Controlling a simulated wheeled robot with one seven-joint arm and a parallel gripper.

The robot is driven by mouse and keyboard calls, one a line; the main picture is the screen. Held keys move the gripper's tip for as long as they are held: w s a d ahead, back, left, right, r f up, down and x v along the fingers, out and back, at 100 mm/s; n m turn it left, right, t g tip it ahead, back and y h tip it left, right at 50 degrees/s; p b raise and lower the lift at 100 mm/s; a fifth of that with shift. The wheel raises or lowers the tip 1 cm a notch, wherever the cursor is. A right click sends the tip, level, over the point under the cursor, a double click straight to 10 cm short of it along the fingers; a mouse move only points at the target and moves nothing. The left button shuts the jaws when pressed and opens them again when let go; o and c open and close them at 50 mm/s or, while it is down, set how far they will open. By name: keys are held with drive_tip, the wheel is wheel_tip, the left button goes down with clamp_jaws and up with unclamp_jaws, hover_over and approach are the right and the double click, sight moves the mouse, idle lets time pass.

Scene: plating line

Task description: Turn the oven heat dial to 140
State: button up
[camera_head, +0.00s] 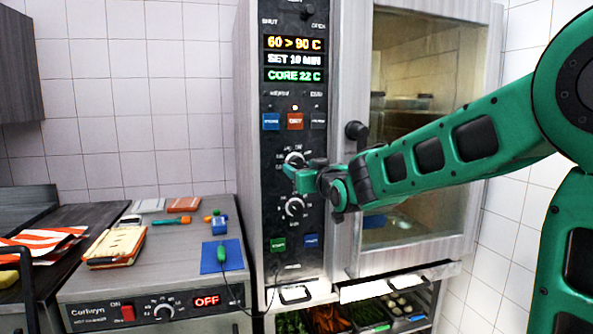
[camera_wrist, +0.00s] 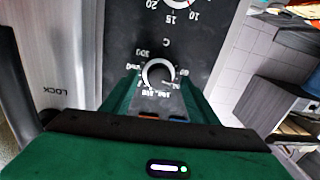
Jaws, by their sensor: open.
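The oven (camera_head: 248,150) has a dark control panel with two white-ringed dials, one above the other. The upper one, the heat dial (camera_head: 294,158), is partly hidden by my gripper (camera_head: 298,174). In the wrist view the heat dial (camera_wrist: 158,73) has a scale marked C, with 300 legible and other numbers too small to read surely. My gripper (camera_wrist: 160,92) is open, its green fingers on either side of the dial's near part; contact cannot be told. The display (camera_head: 294,58) reads 60 > 90 C, SET 10 MIN and CORE 22 C.
The lower dial (camera_head: 294,208) also shows in the wrist view (camera_wrist: 178,4), marked 10, 15 and 20. The oven door handle (camera_head: 356,131) stands close to my arm. A counter (camera_head: 180,268) with small items and a blue mat (camera_head: 208,262) is at left.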

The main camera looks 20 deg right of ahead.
sight(296, 163)
drive_tip(key=shift+w, duration=1.15)
drive_tip(key=shift+c, duration=0.6)
drive_tip(key=c, duration=0.8)
drive_tip(key=shift+a, duration=0.4)
drive_tip(key=shift+d, duration=0.15)
